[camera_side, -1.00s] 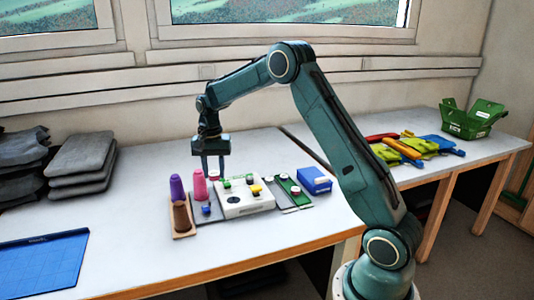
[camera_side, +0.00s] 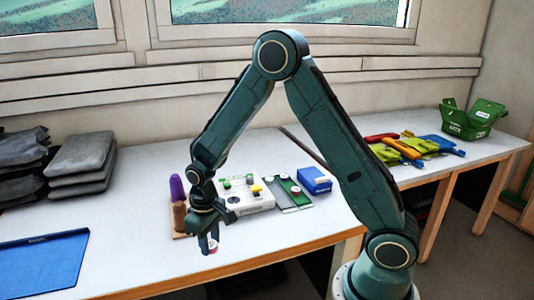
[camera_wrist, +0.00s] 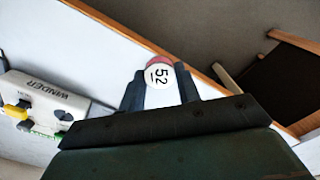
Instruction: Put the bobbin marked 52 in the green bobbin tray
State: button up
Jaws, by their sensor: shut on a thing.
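My gripper (camera_side: 209,246) is shut on the bobbin marked 52 (camera_wrist: 159,75), which has a white face and a red rim. In the wrist view the bobbin sits between the fingertips with its number facing the camera. In the side view it shows small, low near the table's front edge. The green bobbin tray (camera_side: 284,184) appears as a narrow green plate right of the winder, with a white-and-red bobbin (camera_side: 295,190) on it. My gripper is well to the left and front of this tray.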

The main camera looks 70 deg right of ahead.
dwell(0.3)
jog(key=w+d+r+m, duration=0.2)
jog(key=d+r, duration=0.1)
jog(key=d, duration=0.7)
notch_tip(320, 180, up, 11)
jog(key=m, duration=0.5)
send_over(300, 199)
notch_tip(300, 199, down, 16)
jog(key=shift+f, duration=0.1)
jog(key=shift+f, duration=2)
jog(key=shift+f, duration=0.6)
